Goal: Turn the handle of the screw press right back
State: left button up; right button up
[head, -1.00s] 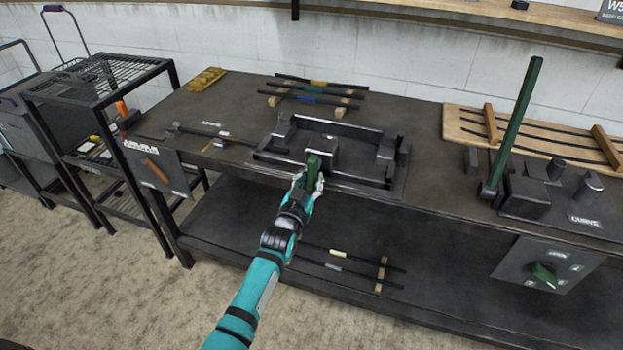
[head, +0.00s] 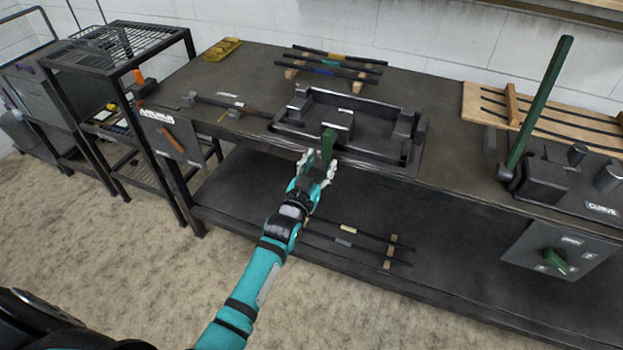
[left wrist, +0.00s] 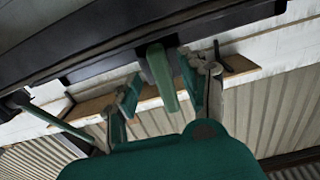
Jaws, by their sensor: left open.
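The screw press (head: 405,150) is a dark metal frame on the bench top. Its green handle (head: 328,142) sticks out at the bench's front edge, pointing up in the head view. My left gripper (head: 319,168) is just in front of and below the handle. In the left wrist view the green handle (left wrist: 162,78) shows between the two spread fingers of the left gripper (left wrist: 163,82), closer to the right finger. The fingers are open and do not grip it; whether one touches it I cannot tell. My right gripper is out of view.
A second device with a long green lever (head: 540,100) stands right on the bench (head: 450,120). A panel with a green knob (head: 555,260) hangs below it. Rods (head: 335,68) lie at the back. A wire rack (head: 115,45) stands left. Floor in front is clear.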

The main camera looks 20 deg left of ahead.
pick_arm(q)
jog(key=s, duration=0.7)
jog(key=shift+s, duration=0.3)
jog(key=shift+a, duration=0.1)
jog(key=s+d+f+g, duration=0.1)
jog(key=s+f+g, duration=0.3)
jog(key=f, duration=0.7)
jog(key=s+f+m+g, duration=0.1)
jog(key=s+f, duration=0.4)
jog(key=f, duration=0.5)
jog(key=s+d+f+g, duration=0.1)
jog(key=s+f+g, duration=0.3)
jog(key=f, duration=0.7)
jog(key=s+a+f+g, duration=0.1)
jog(key=s+f+g, duration=0.1)
jog(key=s+f, duration=0.4)
jog(key=s+a+f+g, duration=0.2)
jog(key=s+f, duration=0.4)
jog(key=s, duration=1.1)
jog(key=s+a+f+g, duration=0.2)
jog(key=s+f+g, duration=0.2)
jog(key=s, duration=0.8)
notch_tip(320, 180, down, 3)
jog(key=shift+s+a+r+m+y, duration=0.2)
jog(key=shift+a+m+y, duration=0.05)
jog(key=shift+m+y, duration=0.05)
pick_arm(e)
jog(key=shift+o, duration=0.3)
